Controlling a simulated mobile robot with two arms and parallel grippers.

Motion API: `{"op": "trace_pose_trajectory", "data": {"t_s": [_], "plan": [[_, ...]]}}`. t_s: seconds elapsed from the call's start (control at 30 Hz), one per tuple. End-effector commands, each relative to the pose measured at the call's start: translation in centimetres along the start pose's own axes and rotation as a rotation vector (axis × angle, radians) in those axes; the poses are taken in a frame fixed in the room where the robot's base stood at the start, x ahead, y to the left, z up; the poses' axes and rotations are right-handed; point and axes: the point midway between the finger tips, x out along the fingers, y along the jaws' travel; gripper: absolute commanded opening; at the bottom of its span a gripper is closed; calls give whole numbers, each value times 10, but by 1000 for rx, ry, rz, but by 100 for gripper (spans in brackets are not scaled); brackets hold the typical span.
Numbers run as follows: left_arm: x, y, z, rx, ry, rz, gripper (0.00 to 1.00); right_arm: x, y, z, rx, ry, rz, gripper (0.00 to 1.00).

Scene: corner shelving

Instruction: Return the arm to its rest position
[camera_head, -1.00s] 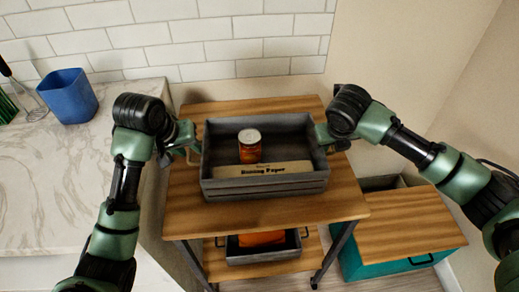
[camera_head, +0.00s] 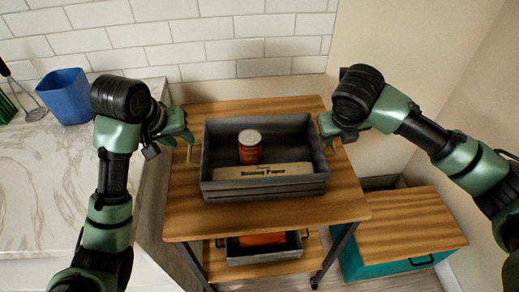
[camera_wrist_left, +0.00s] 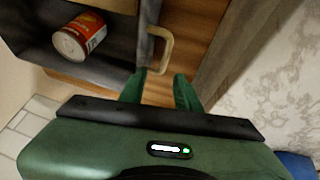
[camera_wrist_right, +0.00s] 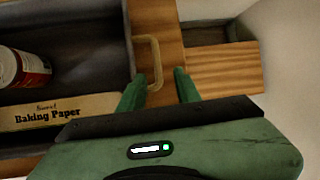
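My left gripper (camera_head: 178,125) is up beside the left side of a grey wooden crate (camera_head: 265,190). Its fingers are apart and empty in the left wrist view (camera_wrist_left: 160,88), with a crate handle (camera_wrist_left: 160,48) beyond the tips. My right gripper (camera_head: 328,126) is by the crate's right side. Its two fingers are apart in the right wrist view (camera_wrist_right: 157,85), with the other handle (camera_wrist_right: 152,62) between and beyond the tips, not gripped. The crate stands on the wooden top of a cart (camera_head: 265,212). It holds a can (camera_head: 250,150) and a baking paper box (camera_head: 263,171).
A lower shelf (camera_head: 220,260) carries a smaller grey crate (camera_head: 264,255) with something orange. A marble counter (camera_head: 50,190) with a blue container (camera_head: 68,95) is at left. A teal box with wooden lid (camera_head: 410,232) stands at right. A tiled wall (camera_head: 190,45) is behind.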

Motion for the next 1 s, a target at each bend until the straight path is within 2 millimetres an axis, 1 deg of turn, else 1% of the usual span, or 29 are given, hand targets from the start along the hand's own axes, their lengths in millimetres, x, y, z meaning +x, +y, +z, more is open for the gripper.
{"op": "trace_pose_trajectory", "data": {"t_s": [0.03, 0.1, 0.2, 0.73, 1.0], "plan": [[-3, 0, -3, 0, 8, -1, 33, -5, -1, 0, 0, -1, -1, 33], [-3, 0, -3, 0, 8, -1, 33, -9, -1, -1, 1, -1, -2, 33], [-3, -1, -3, 0, 8, -1, 33, -12, -1, -1, 2, 0, -1, 33], [-4, 0, -4, 0, 9, -2, 33, -13, -2, 0, 2, 0, -2, 33], [-17, 3, -10, 0, 7, -1, 33, -27, -4, 5, 1, 0, -2, 33]]}}
